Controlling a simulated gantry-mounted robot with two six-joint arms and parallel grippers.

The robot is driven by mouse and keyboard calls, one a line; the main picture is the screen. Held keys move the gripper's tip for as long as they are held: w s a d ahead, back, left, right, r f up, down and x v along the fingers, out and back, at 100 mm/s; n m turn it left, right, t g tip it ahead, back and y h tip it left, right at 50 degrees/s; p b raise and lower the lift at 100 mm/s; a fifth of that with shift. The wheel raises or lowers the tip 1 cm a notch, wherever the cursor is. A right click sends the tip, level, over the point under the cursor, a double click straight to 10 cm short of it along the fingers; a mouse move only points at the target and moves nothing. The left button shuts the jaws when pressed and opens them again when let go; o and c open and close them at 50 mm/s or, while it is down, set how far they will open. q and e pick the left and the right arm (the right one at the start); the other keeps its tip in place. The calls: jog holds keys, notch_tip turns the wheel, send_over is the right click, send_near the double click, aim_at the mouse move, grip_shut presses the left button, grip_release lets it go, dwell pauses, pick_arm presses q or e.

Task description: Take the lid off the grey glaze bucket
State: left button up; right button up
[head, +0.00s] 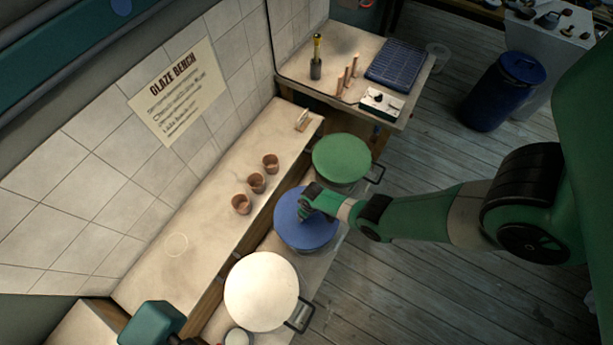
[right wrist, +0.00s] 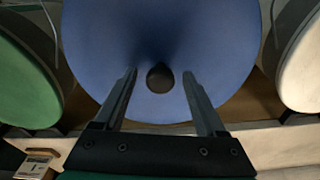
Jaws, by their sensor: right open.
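Three lidded buckets stand in a row beside the bench: one with a green lid (head: 342,157), one with a blue lid (head: 292,233), one with a cream lid (head: 262,292). Their bodies are mostly hidden under the lids, so I cannot tell which is grey. My right gripper (head: 305,212) is over the blue lid. My left gripper is not in view.
The green lid (right wrist: 22,85) and cream lid (right wrist: 303,70) flank the blue one closely. Several small terracotta cups (head: 257,183) stand on the bench (head: 178,262) beside the buckets. A side table (head: 335,60) with a blue rack (head: 394,62) is behind.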

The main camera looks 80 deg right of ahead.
jog(key=shift+f, duration=0.2)
grip_shut()
dwell(0.4)
jog(key=shift+r+p, duration=0.55)
jog(key=shift+r, duration=0.05)
notch_tip(320, 180, up, 3)
jog(key=p, duration=0.3)
jog(key=shift+a+r, duration=0.15)
jog(key=shift+r, duration=0.05)
jog(key=s+a+r+p, duration=0.7)
jog(key=a+r+p, duration=0.1)
jog(key=a+p, duration=0.2)
jog(key=shift+a+r, duration=0.25)
jog(key=shift+a, duration=0.6)
